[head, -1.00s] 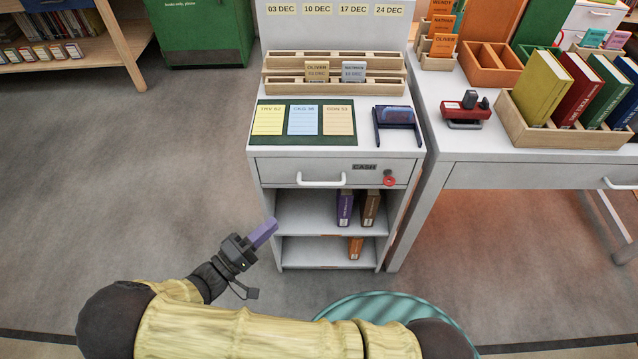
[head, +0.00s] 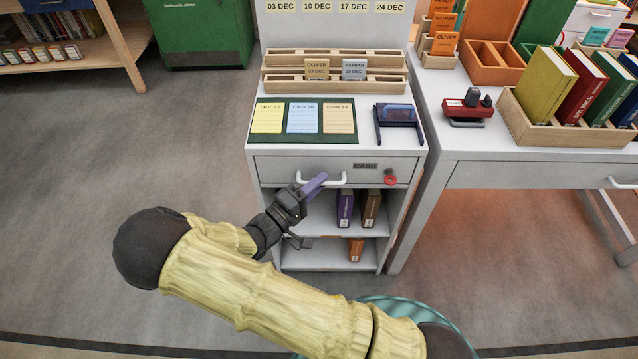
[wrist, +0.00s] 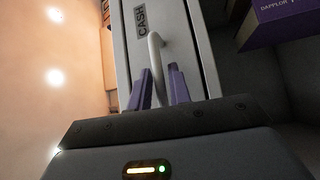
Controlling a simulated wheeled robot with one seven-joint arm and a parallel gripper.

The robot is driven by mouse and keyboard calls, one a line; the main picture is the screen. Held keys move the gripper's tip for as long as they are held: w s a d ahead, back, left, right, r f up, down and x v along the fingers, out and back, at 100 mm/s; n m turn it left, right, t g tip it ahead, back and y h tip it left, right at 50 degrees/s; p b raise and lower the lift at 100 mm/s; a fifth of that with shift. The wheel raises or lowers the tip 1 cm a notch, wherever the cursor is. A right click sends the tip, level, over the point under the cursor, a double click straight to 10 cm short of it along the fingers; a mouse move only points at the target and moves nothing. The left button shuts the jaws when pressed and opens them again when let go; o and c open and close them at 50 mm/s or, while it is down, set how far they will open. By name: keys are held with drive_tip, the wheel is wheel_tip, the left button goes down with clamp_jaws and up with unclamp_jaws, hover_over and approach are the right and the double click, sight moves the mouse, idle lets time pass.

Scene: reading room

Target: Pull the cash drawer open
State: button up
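The cash drawer (head: 275,172) is a light grey front labelled CASH, under the top of the small cabinet. It is shut. Its white bar handle (head: 335,182) is partly hidden by my gripper (head: 316,183) in the head view. In the wrist view the drawer front (wrist: 190,50) appears turned on its side, and the handle (wrist: 155,55) runs down between the two purple fingers of my gripper (wrist: 160,76). The fingers are apart, one on each side of the bar, with gaps visible. I cannot tell how deep the bar sits between them.
A red ring (head: 390,181) hangs at a lock right of the handle. Purple and brown books (head: 345,207) stand on the open shelf below. The cabinet top holds cards and a blue stamp-like item (head: 398,115). A desk (head: 520,175) stands close on the right. Floor is clear on the left.

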drive_tip(key=shift+w+d, duration=0.25)
clamp_jaws()
